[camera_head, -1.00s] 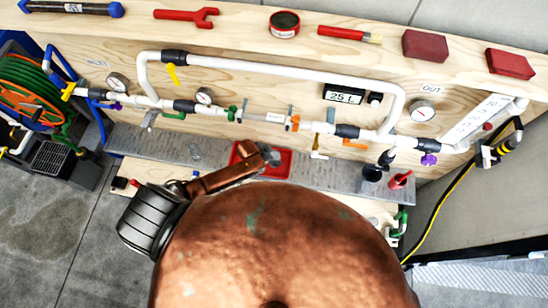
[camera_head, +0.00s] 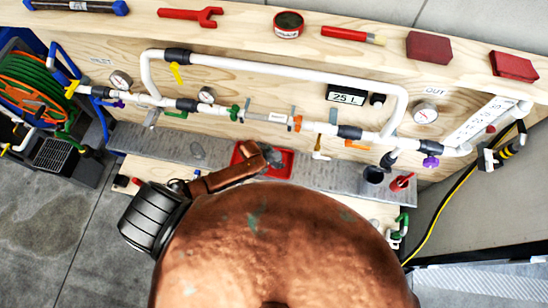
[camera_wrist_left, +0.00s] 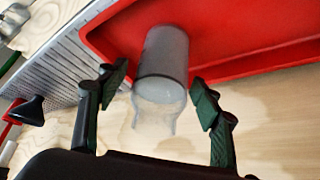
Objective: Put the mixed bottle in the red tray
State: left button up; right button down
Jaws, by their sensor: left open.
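The bottle (camera_wrist_left: 164,60) shows in the left wrist view as a grey cylinder with a clear, see-through part toward the camera. It overlaps the edge of the red tray (camera_wrist_left: 225,68), and I cannot tell whether it rests on the tray's floor. My left gripper (camera_wrist_left: 158,87) is open, with one dark finger on each side of the bottle and gaps visible. In the head view the left gripper (camera_head: 266,158) is over the red tray (camera_head: 288,165), partly hiding it. The bottle cannot be made out clearly there. My right gripper is not in view.
The tray sits on a grey metal shelf (camera_head: 330,177) below a wooden panel with white pipes (camera_head: 270,73), valves and gauges. A dark cup (camera_head: 374,174) and a red item (camera_head: 402,182) stand on the shelf's right. A hose reel (camera_head: 30,85) is at left.

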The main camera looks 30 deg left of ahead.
pick_arm(q)
jog(key=v, duration=1.2)
jog(key=shift+p, duration=0.3)
